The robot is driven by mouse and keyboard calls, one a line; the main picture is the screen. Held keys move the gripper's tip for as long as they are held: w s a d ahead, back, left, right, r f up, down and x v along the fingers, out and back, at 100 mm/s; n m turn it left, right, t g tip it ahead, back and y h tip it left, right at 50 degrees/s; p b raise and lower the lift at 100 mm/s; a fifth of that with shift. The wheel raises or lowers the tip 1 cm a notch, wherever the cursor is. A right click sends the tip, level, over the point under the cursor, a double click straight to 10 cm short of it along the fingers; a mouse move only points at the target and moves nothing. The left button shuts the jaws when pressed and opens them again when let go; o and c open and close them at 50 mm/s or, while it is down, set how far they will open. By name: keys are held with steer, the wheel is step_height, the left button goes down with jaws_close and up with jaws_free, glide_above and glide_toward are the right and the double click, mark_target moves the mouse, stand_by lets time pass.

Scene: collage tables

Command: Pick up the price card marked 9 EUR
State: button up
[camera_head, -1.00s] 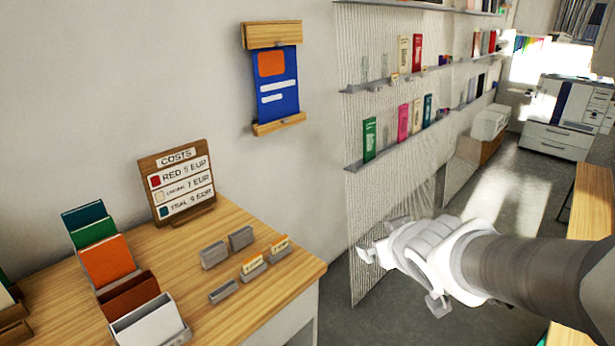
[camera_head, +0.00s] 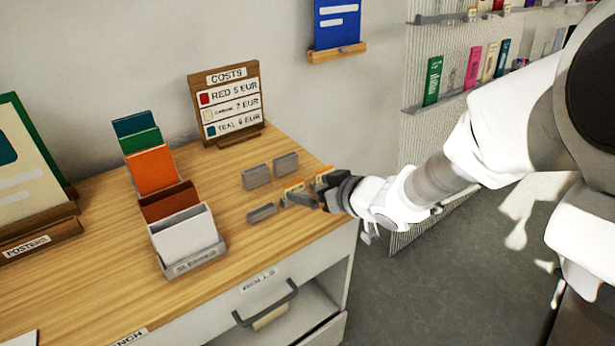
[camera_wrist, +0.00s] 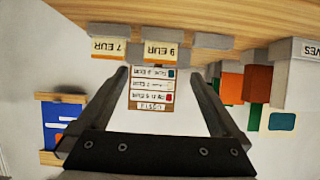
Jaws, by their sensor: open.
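The price card marked 9 EUR (camera_wrist: 160,52) is cream with an orange edge and stands in a small grey holder. It appears upside down in the wrist view, beside the 7 EUR card (camera_wrist: 107,46). In the head view the 9 EUR card (camera_head: 294,187) is the left of two carded holders, partly behind my gripper (camera_head: 306,197); the other card (camera_head: 323,174) is mostly hidden by it. In the wrist view my gripper (camera_wrist: 166,74) is open and empty, its fingers reaching toward the 9 EUR card without visibly holding it.
Empty grey holders (camera_head: 256,177) stand close by on the wooden table (camera_head: 200,303). A costs board (camera_head: 228,138) stands behind, listing teal at 9 EUR. A sleeves rack (camera_head: 198,264) stands left, and a posters stand (camera_head: 40,240) farther left. Open floor lies right.

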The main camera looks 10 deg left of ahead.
mark_target(295, 184)
steer(key=b+x, duration=0.2)
steer(key=x, duration=0.6)
steer(key=shift+w+a+f, duration=0.1)
steer(key=shift+w+a, duration=0.05)
steer(key=shift+a, duration=0.05)
steer(key=c, duration=1.3)
steer(key=shift+c, duration=0.2)
